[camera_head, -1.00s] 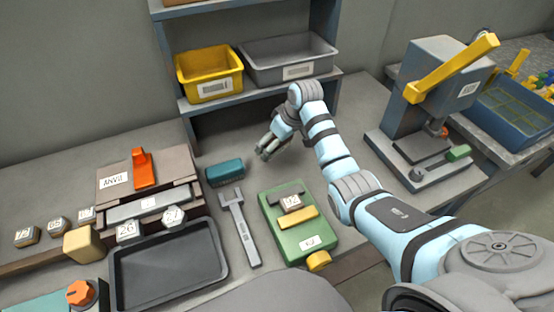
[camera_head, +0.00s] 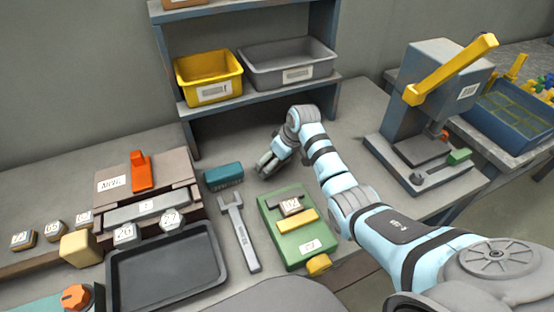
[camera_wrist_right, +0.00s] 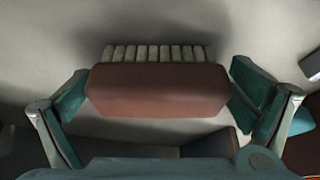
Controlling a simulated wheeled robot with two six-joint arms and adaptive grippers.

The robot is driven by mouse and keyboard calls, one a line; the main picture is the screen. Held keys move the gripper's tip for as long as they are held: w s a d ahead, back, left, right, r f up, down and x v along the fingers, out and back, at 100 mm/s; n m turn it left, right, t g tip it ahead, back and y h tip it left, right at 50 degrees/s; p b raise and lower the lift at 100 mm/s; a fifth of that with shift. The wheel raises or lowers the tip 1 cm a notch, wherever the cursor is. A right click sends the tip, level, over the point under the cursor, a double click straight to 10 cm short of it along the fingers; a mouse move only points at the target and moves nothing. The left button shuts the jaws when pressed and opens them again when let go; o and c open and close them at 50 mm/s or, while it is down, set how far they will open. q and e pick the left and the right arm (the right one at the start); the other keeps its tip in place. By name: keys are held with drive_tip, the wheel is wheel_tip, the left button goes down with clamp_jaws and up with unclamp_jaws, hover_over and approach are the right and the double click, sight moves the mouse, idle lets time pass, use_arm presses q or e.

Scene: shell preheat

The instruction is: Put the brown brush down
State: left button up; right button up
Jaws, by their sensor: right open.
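The brown brush (camera_wrist_right: 158,92) shows in the right wrist view, its row of pale bristles along the far side. It appears to lie on the grey bench surface. My right gripper (camera_wrist_right: 157,86) is open, with one finger at each end of the brush; small gaps seem to show between the fingers and the brush. In the head view my right gripper (camera_head: 265,168) is low over the bench in front of the shelf, and the brush cannot be made out there. My left gripper is not in view.
A grey wrench (camera_head: 240,232) and a green fixture (camera_head: 292,245) are nearer. A dark tray (camera_head: 168,268) is at the lower left.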

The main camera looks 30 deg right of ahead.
drive_tip(key=shift+r, duration=0.4)
drive_tip(key=p+v, duration=0.3)
drive_tip(key=v, duration=0.8)
drive_tip(key=shift+r, duration=0.2)
drive_tip(key=shift+s+d+f, duration=0.1)
